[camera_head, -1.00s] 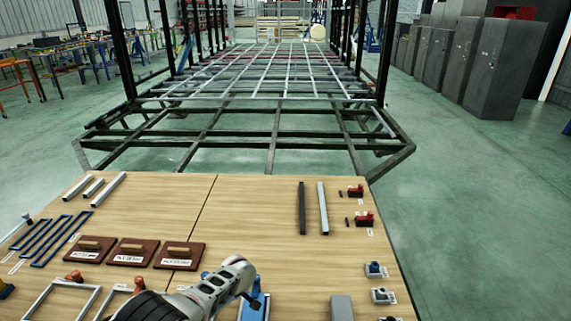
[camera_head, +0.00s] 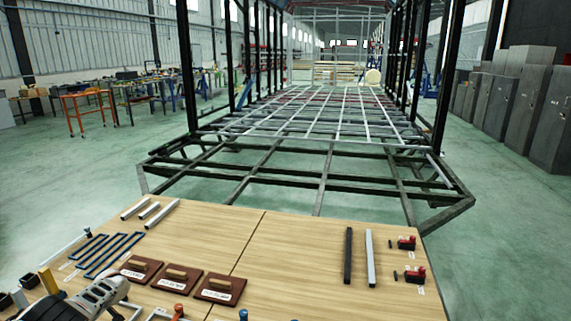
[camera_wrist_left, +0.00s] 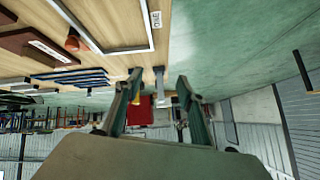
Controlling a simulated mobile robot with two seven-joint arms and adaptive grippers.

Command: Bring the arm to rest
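My left arm (camera_head: 85,300) enters the head view at the bottom left, over the table's near left part. Its fingers cannot be made out there. In the left wrist view my left gripper (camera_wrist_left: 159,80) has its two fingers apart, with nothing held between them. That view is upside down, with the wooden table (camera_wrist_left: 110,62) at the top and the green floor beyond its edge. A red object (camera_wrist_left: 140,110) shows behind the fingers. My right arm and gripper are not in view.
The table (camera_head: 290,255) holds blue frames (camera_head: 115,250), several brown blocks with handles (camera_head: 175,277), dark and silver bars (camera_head: 370,258) and red-black tools (camera_head: 407,243). The trailer chassis (camera_head: 320,170) stands beyond the table. Grey cabinets (camera_head: 525,100) line the right; open floor lies on both sides.

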